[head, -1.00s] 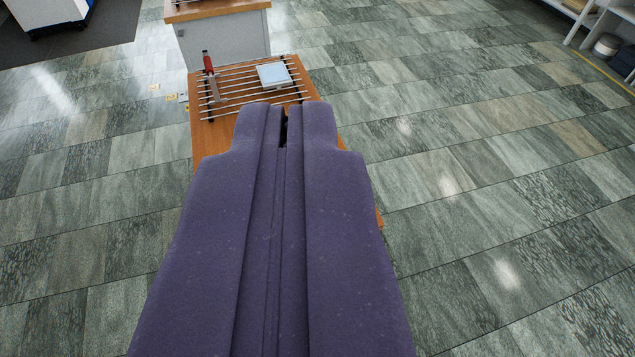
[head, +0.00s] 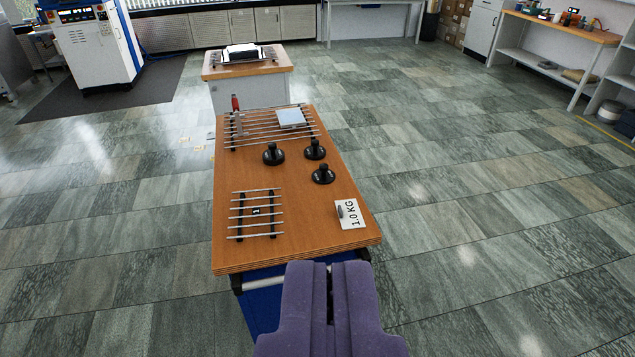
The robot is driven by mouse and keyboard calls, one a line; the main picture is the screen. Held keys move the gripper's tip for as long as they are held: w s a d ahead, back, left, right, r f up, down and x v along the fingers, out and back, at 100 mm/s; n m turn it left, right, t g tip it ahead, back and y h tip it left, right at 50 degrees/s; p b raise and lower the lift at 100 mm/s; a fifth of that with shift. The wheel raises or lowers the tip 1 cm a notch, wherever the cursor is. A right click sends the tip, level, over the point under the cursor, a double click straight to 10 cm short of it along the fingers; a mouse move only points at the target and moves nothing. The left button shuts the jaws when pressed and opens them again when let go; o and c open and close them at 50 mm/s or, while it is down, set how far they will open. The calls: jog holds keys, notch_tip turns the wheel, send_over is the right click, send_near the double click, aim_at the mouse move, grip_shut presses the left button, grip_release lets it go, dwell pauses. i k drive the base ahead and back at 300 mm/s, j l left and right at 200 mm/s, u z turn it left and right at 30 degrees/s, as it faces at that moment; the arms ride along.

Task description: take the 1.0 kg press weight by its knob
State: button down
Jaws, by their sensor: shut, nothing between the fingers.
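Three black press weights with round knobs stand upright on the wooden bench top: a left one (head: 273,155), a back right one (head: 315,151) and a front right one (head: 323,176). I cannot read a mass on any of them. My purple gripper (head: 329,266) is shut and empty, in front of the bench's near edge in the picture, apart from the weights.
The wooden bench (head: 300,248) has a small rod rack (head: 257,213) at front left. A larger rod rack (head: 260,127) behind holds a pale block (head: 291,118) and a red-handled tool (head: 236,104). Another bench (head: 250,70) stands beyond. The tiled floor is open on both sides.

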aim_at(315, 152)
jog(key=i+l+z, duration=0.45)
jog(key=i, duration=0.2)
jog(key=i+l+z, duration=0.3)
jog(key=i+z, duration=0.2)
jog(key=i, duration=0.25)
jog(key=i+z, duration=0.45)
jog(key=i, duration=0.25)
jog(key=i+u, duration=0.3)
jog(key=i, duration=0.3)
jog(key=i+l+u, duration=0.15)
jog(key=i+u, duration=0.15)
jog(key=i, duration=0.25)
jog(key=i+j+u, duration=0.2)
jog(key=i+u, duration=0.25)
jog(key=i+j+u, duration=0.1)
jog(key=i+u, duration=0.2)
jog(key=u, duration=0.15)
jog(key=i+u, duration=0.45)
jog(key=i+l+u, duration=0.2)
jog(key=u, duration=0.25)
jog(key=i+j+u, duration=0.2)
jog(key=i+u, duration=0.65)
jog(key=i, duration=0.1)
